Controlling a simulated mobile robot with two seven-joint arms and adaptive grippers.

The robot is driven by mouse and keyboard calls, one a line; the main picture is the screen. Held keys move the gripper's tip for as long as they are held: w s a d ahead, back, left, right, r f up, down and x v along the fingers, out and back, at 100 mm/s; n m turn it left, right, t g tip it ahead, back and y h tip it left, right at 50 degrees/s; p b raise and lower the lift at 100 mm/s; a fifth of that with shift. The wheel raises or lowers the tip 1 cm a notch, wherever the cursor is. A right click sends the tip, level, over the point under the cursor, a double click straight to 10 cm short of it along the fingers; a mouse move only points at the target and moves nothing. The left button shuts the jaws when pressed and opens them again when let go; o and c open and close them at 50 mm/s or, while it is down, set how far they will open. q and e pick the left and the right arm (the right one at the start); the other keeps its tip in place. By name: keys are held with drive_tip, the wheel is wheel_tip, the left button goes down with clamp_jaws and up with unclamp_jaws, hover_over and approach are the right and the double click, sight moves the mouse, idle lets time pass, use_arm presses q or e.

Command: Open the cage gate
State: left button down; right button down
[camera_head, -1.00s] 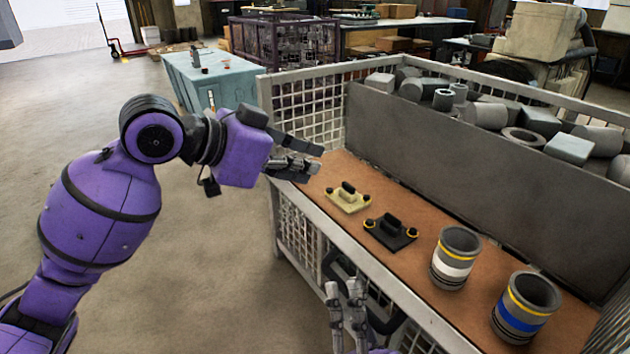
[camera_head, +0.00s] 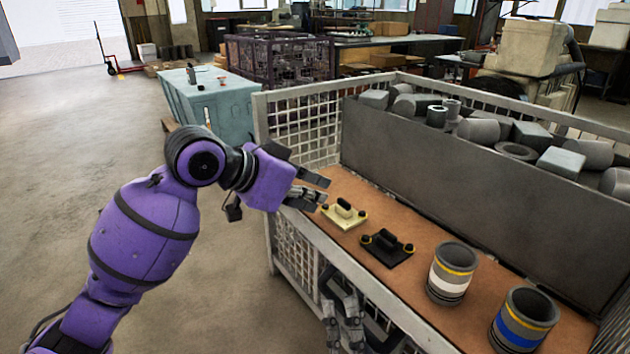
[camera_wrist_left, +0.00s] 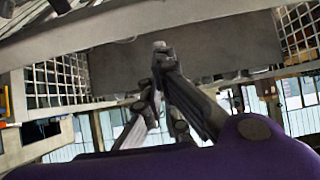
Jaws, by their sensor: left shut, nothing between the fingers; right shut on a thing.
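The cage (camera_head: 318,232) is a light grey mesh frame with a brown-floored front bay. Its front mesh panel (camera_head: 297,243) sits below the front rail, with a black loop handle (camera_head: 326,279) on the outside. My right gripper (camera_head: 342,308) is low at this front side, its fingers pointing up. It is shut on what seems to be the handle, partly hidden by the fingers. My left gripper (camera_head: 326,190) is shut and empty above the front left part of the bay, by the tan plate. In the left wrist view its fingers (camera_wrist_left: 160,50) converge at the tips.
In the bay stand a tan plate (camera_head: 345,215), a black plate (camera_head: 387,248), a white-banded cylinder (camera_head: 451,272) and a blue-banded cylinder (camera_head: 523,318). Behind a grey divider (camera_head: 440,165) lie several grey parts. A teal cabinet (camera_head: 215,98) stands behind; the floor at left is clear.

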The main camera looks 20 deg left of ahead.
use_arm(q)
drive_tip(key=shift+s+a+f, duration=0.25)
drive_tip(key=shift+s+f, duration=0.1)
drive_tip(key=shift+s, duration=0.05)
use_arm(e)
drive_tip(key=shift+d, duration=0.1)
